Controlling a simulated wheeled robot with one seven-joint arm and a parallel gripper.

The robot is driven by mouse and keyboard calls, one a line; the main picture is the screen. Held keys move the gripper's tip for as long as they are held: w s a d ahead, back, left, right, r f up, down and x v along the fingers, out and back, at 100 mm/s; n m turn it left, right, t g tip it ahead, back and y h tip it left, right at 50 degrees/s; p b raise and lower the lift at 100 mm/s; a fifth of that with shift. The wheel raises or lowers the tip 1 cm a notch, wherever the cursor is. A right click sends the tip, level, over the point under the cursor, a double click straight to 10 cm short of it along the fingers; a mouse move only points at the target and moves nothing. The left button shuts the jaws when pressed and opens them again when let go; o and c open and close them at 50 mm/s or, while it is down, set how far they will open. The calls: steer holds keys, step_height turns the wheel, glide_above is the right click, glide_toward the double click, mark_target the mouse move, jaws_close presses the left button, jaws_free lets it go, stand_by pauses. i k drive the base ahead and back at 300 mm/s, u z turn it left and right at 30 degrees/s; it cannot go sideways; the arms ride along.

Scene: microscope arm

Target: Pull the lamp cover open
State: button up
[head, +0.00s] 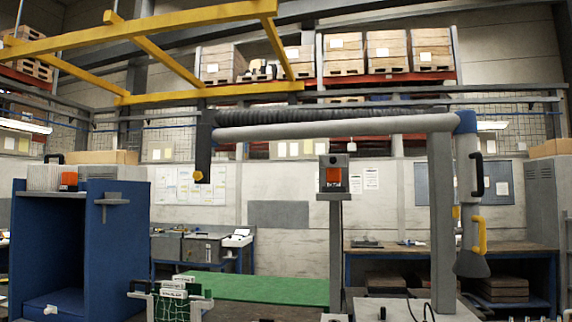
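A large overhead arm spans the head view, with a pale horizontal tube (330,128), a black ribbed hose above it and a grey post (441,220). At its right end hangs a pale vertical unit (465,190) with a blue elbow, a black handle (477,175), a yellow handle (480,235) and a grey flared end (472,264). The left end carries a dark drop piece (203,145) with a yellow knob (197,176). I cannot tell which part is the lamp cover, or whether it is open. My gripper is not in view.
A blue open-fronted cabinet (99,240) stands at the left. A slim post with an orange-fronted box (333,179) stands mid-view. A green surface (262,288) lies low in the middle. A workbench (515,250) is behind at right. Yellow beams (200,14) cross overhead.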

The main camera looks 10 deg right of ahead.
mark_target(336, 160)
steer(key=u, duration=0.55)
steer(key=i, duration=0.9)
steer(key=u, duration=0.2)
